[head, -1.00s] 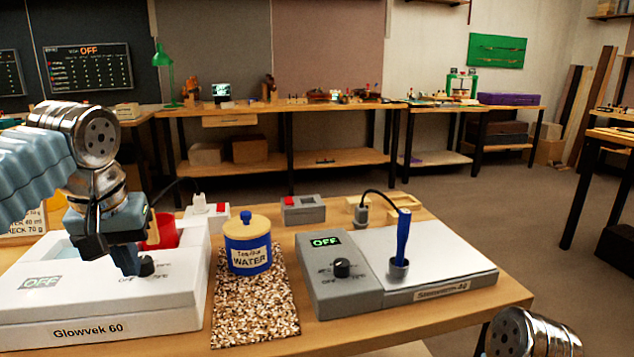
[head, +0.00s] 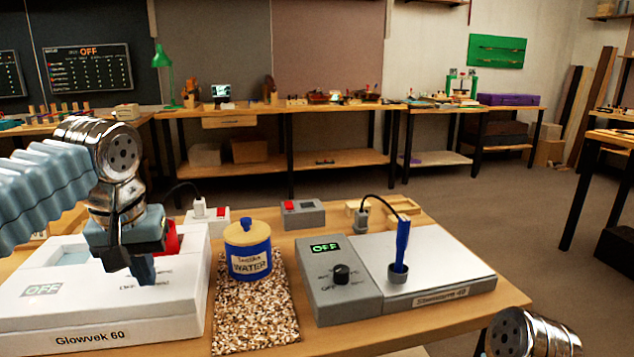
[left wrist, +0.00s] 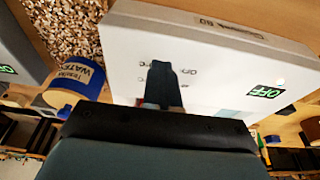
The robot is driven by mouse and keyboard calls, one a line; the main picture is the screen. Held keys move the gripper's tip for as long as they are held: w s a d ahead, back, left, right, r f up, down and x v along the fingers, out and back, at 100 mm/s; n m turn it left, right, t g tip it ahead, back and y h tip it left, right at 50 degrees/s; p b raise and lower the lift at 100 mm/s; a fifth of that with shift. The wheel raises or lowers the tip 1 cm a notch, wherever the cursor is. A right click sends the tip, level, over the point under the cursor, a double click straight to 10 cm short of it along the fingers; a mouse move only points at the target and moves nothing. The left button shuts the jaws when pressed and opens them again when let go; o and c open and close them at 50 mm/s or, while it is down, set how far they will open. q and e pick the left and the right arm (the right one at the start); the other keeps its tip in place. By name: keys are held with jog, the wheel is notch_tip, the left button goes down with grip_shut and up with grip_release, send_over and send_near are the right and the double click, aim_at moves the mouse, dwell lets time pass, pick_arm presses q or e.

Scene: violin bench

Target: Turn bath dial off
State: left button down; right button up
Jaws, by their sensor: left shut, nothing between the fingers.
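The white bath labelled Glowvek 60 (head: 100,315) stands at the bench's left front. Its display (head: 43,290) reads OFF, and the same display shows OFF in the left wrist view (left wrist: 266,92). My left gripper (head: 147,272) is shut, with its fingertips pointing down over the dial area of the bath's top. In the left wrist view the shut fingers (left wrist: 162,86) lie between the printed dial labels. The dial itself is hidden behind the fingers, and I cannot tell whether they touch it. My right gripper is not in view.
A blue water jar (head: 248,262) stands on a speckled mat (head: 252,315) right of the bath. A grey unit (head: 338,305) with its own black dial, OFF display and blue tool (head: 402,245) is farther right. A red object (head: 173,238) is close behind my left gripper.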

pick_arm(q)
jog(key=shift+r, duration=0.15)
jog(key=shift+s+d, duration=0.15)
jog(key=shift+s, duration=0.1)
jog(key=shift+r, duration=2.9)
jog(key=a+f, duration=0.3)
jog(key=shift+f, duration=0.1)
jog(key=shift+d+f+b, duration=0.1)
jog(key=shift+f+b, duration=0.6)
jog(key=shift+f, duration=0.05)
jog(key=shift+f+b, duration=0.45)
jog(key=shift+f, duration=0.15)
jog(key=shift+s+f, duration=0.1)
jog(key=shift+f, duration=0.05)
